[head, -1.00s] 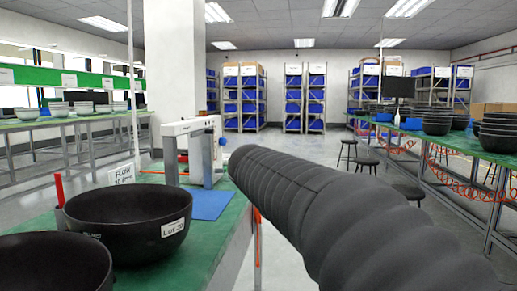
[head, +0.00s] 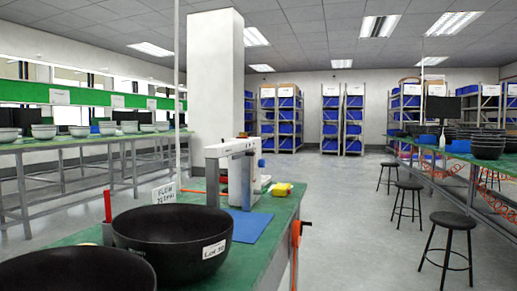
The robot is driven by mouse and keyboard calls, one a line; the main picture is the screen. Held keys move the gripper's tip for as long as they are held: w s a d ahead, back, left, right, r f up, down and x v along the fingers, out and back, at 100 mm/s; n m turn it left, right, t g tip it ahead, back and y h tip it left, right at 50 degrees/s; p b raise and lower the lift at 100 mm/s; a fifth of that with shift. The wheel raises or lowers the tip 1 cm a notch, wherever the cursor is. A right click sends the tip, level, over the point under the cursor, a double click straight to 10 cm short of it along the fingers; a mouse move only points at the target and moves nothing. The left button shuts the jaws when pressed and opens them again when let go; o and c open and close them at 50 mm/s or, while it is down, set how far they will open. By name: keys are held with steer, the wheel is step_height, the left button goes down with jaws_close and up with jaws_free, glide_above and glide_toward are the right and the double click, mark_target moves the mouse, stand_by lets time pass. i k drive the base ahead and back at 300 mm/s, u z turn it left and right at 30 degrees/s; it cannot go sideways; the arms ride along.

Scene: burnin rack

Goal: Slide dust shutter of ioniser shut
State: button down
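A white bench device (head: 232,149) with a top bar and an upright body stands on the green-topped bench, left of the picture's middle. It may be the ioniser, but no label on it can be read. I cannot make out a dust shutter or tell whether one is open or shut. My gripper and arm are not in the head view.
Two black bowls, one labelled (head: 172,240) and one nearer (head: 80,272), stand in front of the device. A blue mat (head: 250,229), yellow object (head: 282,189), sign (head: 164,194) and red upright (head: 107,207) are near. Black stools (head: 450,221) stand right; floor between is clear.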

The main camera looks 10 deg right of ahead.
mark_target(239, 155)
steer(key=k, duration=0.65)
steer(key=z, duration=0.65)
steer(key=i, duration=1.1)
steer(key=u, duration=0.25)
